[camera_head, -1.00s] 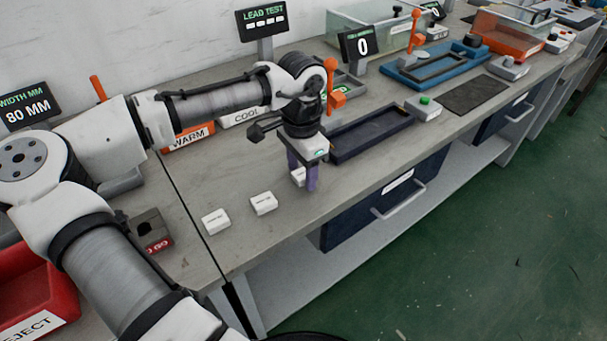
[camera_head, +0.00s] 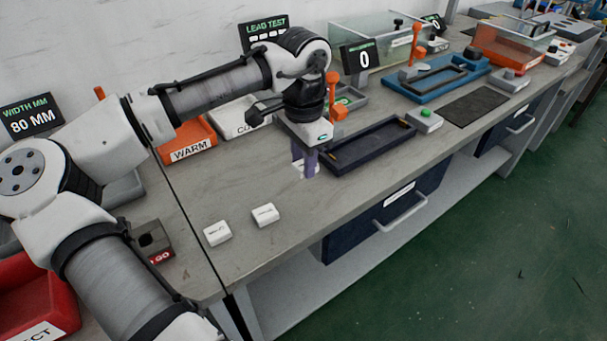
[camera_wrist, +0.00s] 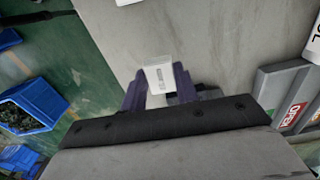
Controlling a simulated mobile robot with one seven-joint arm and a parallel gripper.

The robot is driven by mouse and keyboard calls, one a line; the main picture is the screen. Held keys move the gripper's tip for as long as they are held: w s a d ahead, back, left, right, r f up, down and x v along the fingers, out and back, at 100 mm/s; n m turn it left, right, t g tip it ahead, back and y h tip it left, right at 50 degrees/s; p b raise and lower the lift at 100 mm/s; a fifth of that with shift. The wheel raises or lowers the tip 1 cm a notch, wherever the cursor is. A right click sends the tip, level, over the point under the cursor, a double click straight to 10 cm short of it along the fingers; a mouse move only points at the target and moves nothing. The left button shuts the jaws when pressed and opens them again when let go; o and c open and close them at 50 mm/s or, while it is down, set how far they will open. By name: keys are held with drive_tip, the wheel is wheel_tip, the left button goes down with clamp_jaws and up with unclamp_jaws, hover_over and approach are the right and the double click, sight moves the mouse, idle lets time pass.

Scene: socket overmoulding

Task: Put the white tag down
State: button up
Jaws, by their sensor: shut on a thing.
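A white tag (camera_wrist: 159,78) with small dark print sits between the purple fingers of my gripper (camera_wrist: 160,94) in the wrist view. My gripper (camera_head: 305,168) is shut on it, pointing down over the bench, left of the dark tray. In the head view only a little of the held tag (camera_head: 299,166) shows between the fingers. I cannot tell whether it touches the bench top. Two other white tags, one on the left (camera_head: 217,233) and one on the right (camera_head: 265,214), lie flat on the bench, nearer its front edge.
The orange WARM bin (camera_head: 187,146) and a white bin (camera_head: 238,120) stand behind. A red reject bin (camera_head: 30,290) is at lower left. Bare bench top (camera_head: 225,185) lies around the tags.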

wheel_tip(320, 180, up, 14)
